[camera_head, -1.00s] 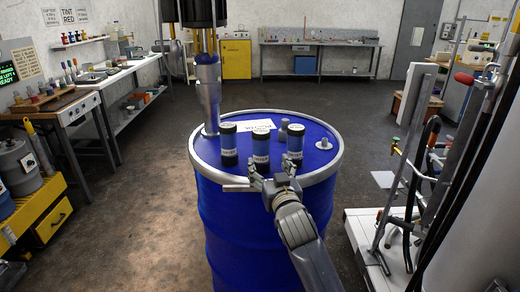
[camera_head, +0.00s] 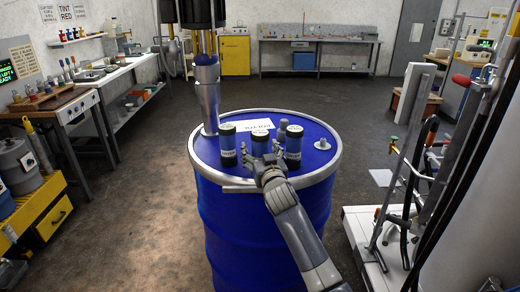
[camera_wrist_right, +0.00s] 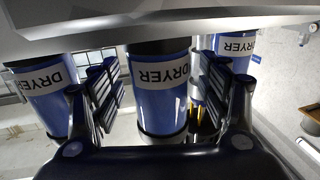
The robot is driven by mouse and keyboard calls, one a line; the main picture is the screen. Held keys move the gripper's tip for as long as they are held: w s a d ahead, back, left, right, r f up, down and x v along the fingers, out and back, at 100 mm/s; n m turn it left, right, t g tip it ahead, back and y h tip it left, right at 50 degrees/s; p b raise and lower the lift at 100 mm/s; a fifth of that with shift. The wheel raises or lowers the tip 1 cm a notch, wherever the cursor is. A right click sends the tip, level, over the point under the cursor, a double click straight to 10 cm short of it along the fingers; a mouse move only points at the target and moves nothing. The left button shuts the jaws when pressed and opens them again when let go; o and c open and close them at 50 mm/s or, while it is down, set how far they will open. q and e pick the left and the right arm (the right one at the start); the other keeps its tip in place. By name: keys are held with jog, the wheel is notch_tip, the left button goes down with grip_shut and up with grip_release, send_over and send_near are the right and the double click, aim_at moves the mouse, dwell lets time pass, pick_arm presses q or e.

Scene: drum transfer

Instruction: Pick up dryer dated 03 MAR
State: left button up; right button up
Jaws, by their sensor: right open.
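In the right wrist view, the fingers of my right gripper (camera_wrist_right: 160,95) stand apart on either side of one can (camera_wrist_right: 160,100) labelled DRYER upside down. Other dryer cans show outside the fingers at left (camera_wrist_right: 45,95) and right (camera_wrist_right: 236,50). No date is readable. My left gripper is not in view.
The drum (camera_head: 262,235) has a raised metal rim. A vertical metal tube (camera_head: 207,100) stands at its back left. A grey plug (camera_head: 283,128) sits behind the cans, and a white label (camera_head: 257,124) lies on the lid. A cart with hoses (camera_head: 400,215) stands at right.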

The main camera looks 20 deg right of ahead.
jog(key=c, duration=1.3)
jog(key=shift+r, duration=0.2)
